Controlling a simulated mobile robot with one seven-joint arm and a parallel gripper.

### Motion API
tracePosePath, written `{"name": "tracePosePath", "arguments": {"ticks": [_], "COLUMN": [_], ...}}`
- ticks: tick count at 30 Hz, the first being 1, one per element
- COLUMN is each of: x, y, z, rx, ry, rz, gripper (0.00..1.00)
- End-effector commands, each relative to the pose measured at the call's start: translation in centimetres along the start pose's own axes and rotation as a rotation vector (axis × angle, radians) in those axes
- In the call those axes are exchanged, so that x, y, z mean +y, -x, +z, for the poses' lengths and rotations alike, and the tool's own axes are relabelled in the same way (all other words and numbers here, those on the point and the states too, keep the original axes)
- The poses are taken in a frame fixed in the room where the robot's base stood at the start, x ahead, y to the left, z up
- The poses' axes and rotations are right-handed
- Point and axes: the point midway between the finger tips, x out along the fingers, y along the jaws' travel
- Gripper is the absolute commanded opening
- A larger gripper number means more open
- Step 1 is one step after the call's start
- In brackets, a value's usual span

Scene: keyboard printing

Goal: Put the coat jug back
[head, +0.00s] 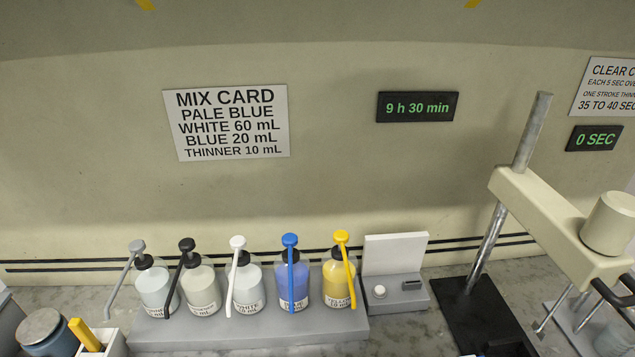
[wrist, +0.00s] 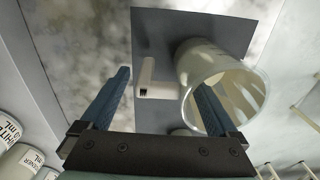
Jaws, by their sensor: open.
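A pale, translucent jug (wrist: 215,72), which looks like the coat jug, shows in the wrist view with its open rim towards the camera. Its white handle (wrist: 146,82) sticks out to the left, in the space between my fingers. A dark grey mat (wrist: 152,28) lies behind the jug. My gripper (wrist: 163,90) is open, with two blue fingers on either side of the handle. The right finger overlaps the jug's rim; I cannot tell whether it is inside the jug or touching it. I cannot make out my gripper or this jug in the head view.
Several pump bottles stand on a grey rack (head: 250,333). A small device (head: 395,293) sits right of them. A beige stand with a slanted post (head: 488,240) rises from a black base (head: 470,305). Labelled bottles (wrist: 15,160) show at the wrist view's left edge.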

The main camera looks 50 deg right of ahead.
Motion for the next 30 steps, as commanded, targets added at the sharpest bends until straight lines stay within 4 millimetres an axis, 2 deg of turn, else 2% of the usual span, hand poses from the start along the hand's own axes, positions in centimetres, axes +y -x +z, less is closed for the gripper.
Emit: {"name": "tracePosePath", "arguments": {"ticks": [15, 21, 30], "x": [0.0, 0.0, 0.4], "y": [10.3, 11.2, 11.3], "z": [0.0, 0.0, -0.3], "rx": [0.000, 0.000, 0.003], "ry": [0.001, 0.000, -0.003], "rz": [0.000, 0.000, 0.017], "gripper": [0.95, 0.95, 0.95]}}
